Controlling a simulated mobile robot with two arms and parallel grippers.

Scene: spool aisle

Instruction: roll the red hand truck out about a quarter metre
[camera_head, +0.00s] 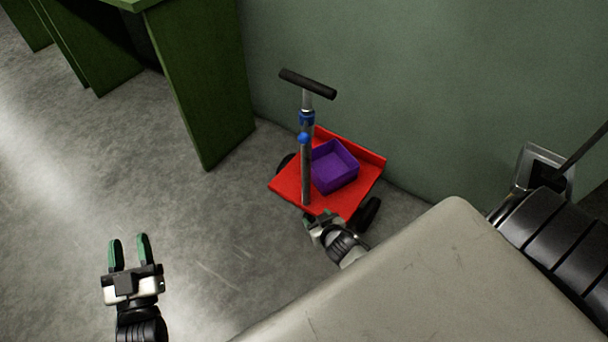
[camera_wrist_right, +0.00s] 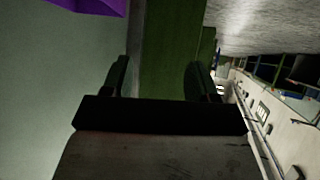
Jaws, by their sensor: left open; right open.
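The red hand truck (camera_head: 292,190) stands on the floor against the green wall. Its silver post rises upright to a dark T-shaped handle (camera_head: 307,84), with blue fittings partway up. A purple bin (camera_head: 335,166) sits on its red deck; a purple corner also shows in the right wrist view (camera_wrist_right: 95,5). My left gripper (camera_head: 129,243) is open and empty over bare floor, well left of the truck. My right gripper (camera_head: 318,216) shows by the deck's near edge, below the handle; I cannot tell whether it touches. Its open fingers (camera_wrist_right: 158,78) hold nothing in the right wrist view.
A green bench or table (camera_head: 205,85) with panel legs stands at the upper left, its end panel left of the truck. The green wall (camera_head: 430,90) closes off the back. Concrete floor (camera_head: 215,245) is clear left of and in front of the truck.

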